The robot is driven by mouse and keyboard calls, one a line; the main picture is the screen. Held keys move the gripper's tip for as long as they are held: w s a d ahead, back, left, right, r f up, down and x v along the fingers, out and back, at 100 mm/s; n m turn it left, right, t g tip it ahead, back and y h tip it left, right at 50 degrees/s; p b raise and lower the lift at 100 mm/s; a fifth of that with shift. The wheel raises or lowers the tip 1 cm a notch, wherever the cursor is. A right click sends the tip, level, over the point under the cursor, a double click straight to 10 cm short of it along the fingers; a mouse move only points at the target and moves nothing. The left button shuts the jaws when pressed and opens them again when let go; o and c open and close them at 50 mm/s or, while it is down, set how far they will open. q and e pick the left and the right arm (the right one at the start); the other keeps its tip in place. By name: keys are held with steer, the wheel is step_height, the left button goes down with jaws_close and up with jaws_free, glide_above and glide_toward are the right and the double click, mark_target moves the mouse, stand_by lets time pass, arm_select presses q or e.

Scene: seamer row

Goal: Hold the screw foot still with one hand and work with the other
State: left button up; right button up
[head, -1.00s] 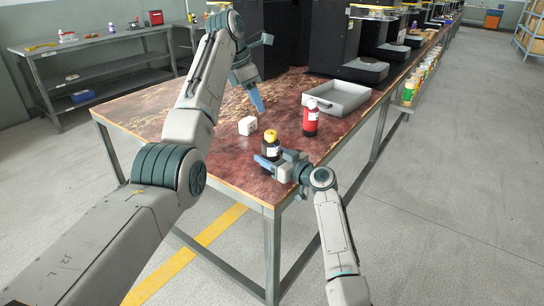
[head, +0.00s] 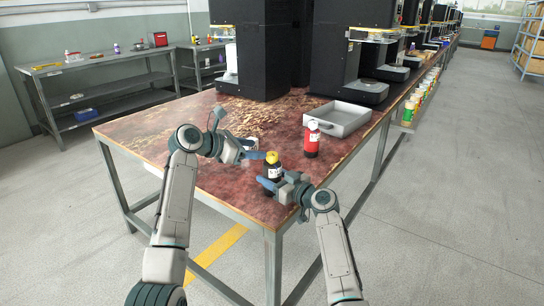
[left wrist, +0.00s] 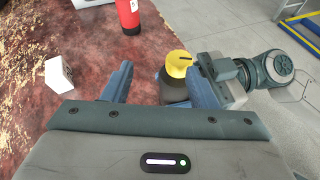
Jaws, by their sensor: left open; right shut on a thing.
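A dark bottle-like piece with a yellow cap (head: 272,158) stands near the table's front corner. Nothing else in view looks more like a screw foot, but I cannot tell that it is one. My right gripper (head: 270,183) is shut on its dark body from the right. My left gripper (head: 258,154) is open, close to the left of the yellow cap. In the left wrist view the yellow cap (left wrist: 179,62) shows just beyond the space between my left fingers (left wrist: 160,72), nearer the right finger. I cannot tell whether they touch. The lower body is partly hidden.
A white block (left wrist: 59,75) lies left of the yellow-capped piece, partly hidden in the head view. A red bottle (head: 312,139) stands to its right. A grey metal tray (head: 350,118) sits behind, near black machines (head: 345,60).

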mark_target(272, 154)
arm_select(q)
steer(key=s+a+f+n+t+h, duration=0.3)
steer(key=s+t, duration=0.1)
steer(key=s, duration=0.3)
steer(key=x, duration=1.2)
steer(key=shift+w+a+f, duration=0.1)
steer(key=shift+w+a, duration=0.05)
steer(key=shift+a, duration=0.05)
steer(key=c, duration=1)
steer(key=shift+o, duration=0.2)
steer(key=shift+y, duration=0.3)
